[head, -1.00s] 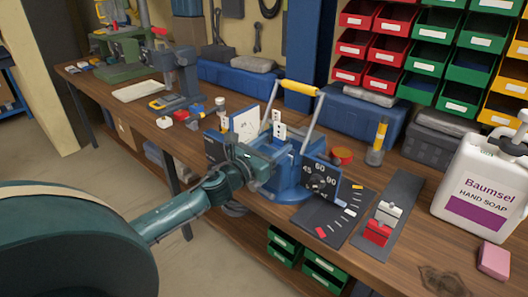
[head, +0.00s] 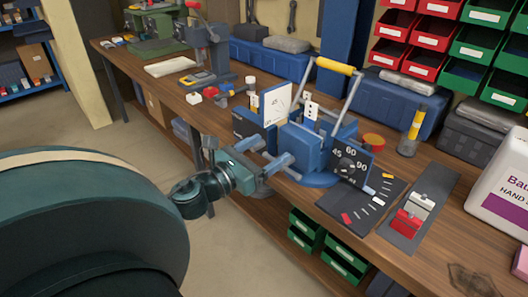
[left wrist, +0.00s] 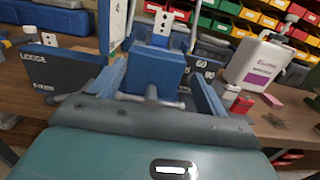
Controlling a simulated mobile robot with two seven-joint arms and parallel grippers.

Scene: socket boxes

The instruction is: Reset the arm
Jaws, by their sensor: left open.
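My left gripper (head: 279,151) is open, with its two fingers spread in front of the blue bench device (head: 305,145). In the left wrist view the spread fingers (left wrist: 157,78) show at both sides, with a grey T-shaped bar (left wrist: 150,97) of the device between them. I cannot tell whether a finger touches the device. Nothing is seen held. The device has a yellow-gripped lever (head: 336,66) raised above it, and a white socket plate (head: 311,110) stands upright in it. My right gripper is not in view.
A dial plate (head: 350,161) stands at the device's right. A dark marked mat (head: 362,205) and a strip with red and white blocks (head: 409,222) lie nearby. A soap bottle (head: 505,185) stands at the right. Open floor lies left of the workbench.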

